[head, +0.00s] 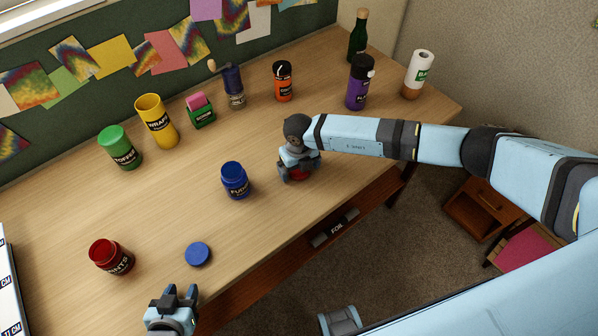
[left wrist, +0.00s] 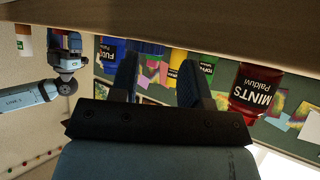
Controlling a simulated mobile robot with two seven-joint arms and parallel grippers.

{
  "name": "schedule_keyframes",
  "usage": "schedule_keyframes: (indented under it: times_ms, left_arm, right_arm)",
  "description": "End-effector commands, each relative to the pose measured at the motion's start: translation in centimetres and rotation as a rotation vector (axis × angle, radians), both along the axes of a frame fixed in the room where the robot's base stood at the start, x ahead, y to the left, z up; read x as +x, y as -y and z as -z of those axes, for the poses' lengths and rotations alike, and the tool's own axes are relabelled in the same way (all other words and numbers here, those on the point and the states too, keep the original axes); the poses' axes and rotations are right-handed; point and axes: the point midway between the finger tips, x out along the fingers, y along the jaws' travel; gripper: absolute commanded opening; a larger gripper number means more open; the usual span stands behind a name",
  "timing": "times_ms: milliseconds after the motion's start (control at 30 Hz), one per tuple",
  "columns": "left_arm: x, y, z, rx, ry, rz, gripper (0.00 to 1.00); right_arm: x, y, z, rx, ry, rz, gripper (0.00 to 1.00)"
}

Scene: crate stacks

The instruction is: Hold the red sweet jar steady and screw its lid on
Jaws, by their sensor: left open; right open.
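The red sweet jar (head: 110,257), labelled MINTS, stands upright and lidless on the desk at the left. It also shows upside down at the right of the left wrist view (left wrist: 258,92). My left gripper (head: 173,293) is open and empty near the desk's front edge, to the right of the jar and apart from it. My right gripper (head: 298,168) is open and points down over a red round thing (head: 302,175), seemingly the red lid, on the desk. The fingers partly hide it, and I cannot tell whether they touch it.
A blue jar (head: 235,181) and a blue lid (head: 198,254) lie between the grippers. Green (head: 120,148) and yellow (head: 157,121) containers, a purple bottle (head: 357,83) and several others stand along the back. A white box (head: 10,285) is at the left edge.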

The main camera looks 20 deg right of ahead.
Motion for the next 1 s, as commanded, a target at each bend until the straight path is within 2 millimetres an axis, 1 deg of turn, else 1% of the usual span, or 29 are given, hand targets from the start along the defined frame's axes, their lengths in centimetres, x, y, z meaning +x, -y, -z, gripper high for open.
schedule_keyframes:
  times_ms: [167, 200, 267, 300, 367, 400, 767, 867, 1000]
  left_arm:
    - [0.2, 0.0, -0.5, -0.001, 0.007, 0.000, 0.43]
    - [0.2, 0.0, -0.5, -0.001, 0.009, 0.000, 0.43]
    - [0.2, 0.0, -0.6, -0.001, 0.010, 0.000, 0.43]
    - [0.2, 0.0, -0.7, -0.002, 0.011, 0.000, 0.43]
    - [0.3, 0.0, -0.7, -0.002, 0.013, -0.001, 0.43]
    - [0.3, 0.0, -0.8, -0.003, 0.014, -0.001, 0.43]
    - [0.3, 0.0, -0.7, -0.002, 0.013, -0.001, 0.43]
    - [0.2, 0.0, -0.7, -0.002, 0.011, 0.000, 0.43]
    - [0.2, 0.0, -0.9, -0.001, 0.008, 0.000, 0.43]
  right_arm:
    - [0.0, 0.0, -0.1, 0.000, 0.000, 0.000, 0.95]
    - [0.0, 0.0, -0.1, 0.000, 0.000, 0.000, 0.91]
    - [0.0, 0.0, -0.1, 0.000, 0.000, 0.000, 0.77]
    - [0.0, 0.0, -0.1, 0.000, 0.000, 0.000, 0.68]
    - [0.0, 0.0, -0.1, 0.000, 0.001, 0.000, 0.54]
    - [0.0, 0.0, -0.1, 0.000, 0.000, 0.000, 0.45]
    - [0.0, 0.0, -0.2, 0.000, 0.001, 0.000, 0.43]
    - [0.2, 0.1, -0.4, 0.000, 0.001, 0.001, 0.43]
    - [0.7, 0.5, -1.2, -0.001, 0.002, 0.002, 0.43]
